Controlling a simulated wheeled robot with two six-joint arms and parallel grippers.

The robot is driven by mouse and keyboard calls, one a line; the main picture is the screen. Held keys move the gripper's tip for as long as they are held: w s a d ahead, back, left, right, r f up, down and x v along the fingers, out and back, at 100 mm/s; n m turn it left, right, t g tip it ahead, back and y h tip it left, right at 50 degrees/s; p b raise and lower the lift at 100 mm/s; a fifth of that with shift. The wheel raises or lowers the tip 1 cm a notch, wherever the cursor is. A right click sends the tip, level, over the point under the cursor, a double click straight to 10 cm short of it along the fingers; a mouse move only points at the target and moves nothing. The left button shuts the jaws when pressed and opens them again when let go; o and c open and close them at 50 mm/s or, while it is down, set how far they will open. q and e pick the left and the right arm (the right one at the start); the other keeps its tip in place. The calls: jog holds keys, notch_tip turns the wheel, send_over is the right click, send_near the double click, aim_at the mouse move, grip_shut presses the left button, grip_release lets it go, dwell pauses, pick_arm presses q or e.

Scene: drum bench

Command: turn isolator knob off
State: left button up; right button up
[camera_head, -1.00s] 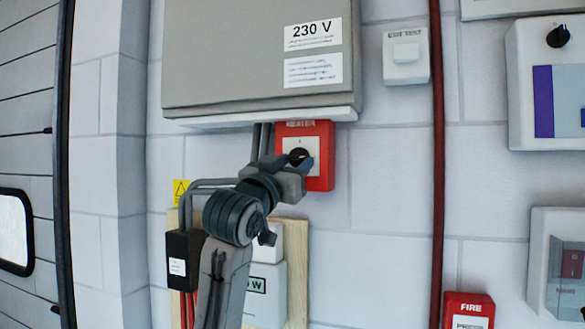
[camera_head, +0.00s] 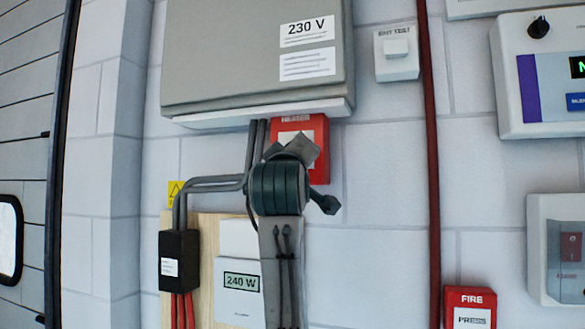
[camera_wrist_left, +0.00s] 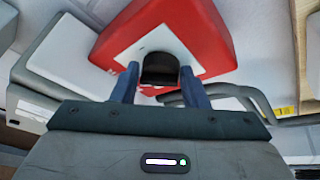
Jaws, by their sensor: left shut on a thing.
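The red isolator box (camera_head: 322,165) is mounted on the wall under the grey 230 V cabinet, partly hidden behind my left arm in the head view. It also shows in the left wrist view (camera_wrist_left: 210,35), with a white face plate and a black knob (camera_wrist_left: 159,68). My left gripper (camera_head: 294,150) is in front of the box, and its jaws are hidden in the head view. In the left wrist view my left gripper (camera_wrist_left: 158,78) has one blue finger on each side of the knob and is shut on it. My right gripper is not in view.
The grey 230 V cabinet (camera_head: 225,60) overhangs the box. Left and below are grey conduits (camera_head: 212,182), a black junction box (camera_head: 179,255) and a meter reading 240 W (camera_head: 240,282). A dark red pipe (camera_head: 431,150) runs down the wall to the right, with bare wall between.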

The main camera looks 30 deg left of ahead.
pick_arm(q)
jog(key=shift+w+d+r+n+g+y+b, duration=0.1)
jog(key=shift+n+g+y+b, duration=0.35)
jog(key=shift+n, duration=0.9)
jog(key=shift+s+d+n+g+y+b, duration=0.2)
jog(key=shift+n+g, duration=0.5)
jog(key=shift+n, duration=0.7)
jog(key=shift+w+a+r+n+g+y+b, duration=0.1)
jog(key=shift+w+n+g+y+b, duration=0.3)
jog(key=shift+n, duration=0.95)
jog(key=shift+s+g+h, duration=0.15)
jog(key=shift+g+h, duration=0.1)
jog(key=shift+f, duration=0.1)
jog(key=o, duration=0.9)
jog(key=shift+o, duration=0.2)
jog(key=shift+s, duration=0.15)
jog(key=b+v, duration=0.5)
jog(key=v, duration=0.5)
jog(key=shift+s+d, duration=0.2)
jog(key=shift+s, duration=0.1)
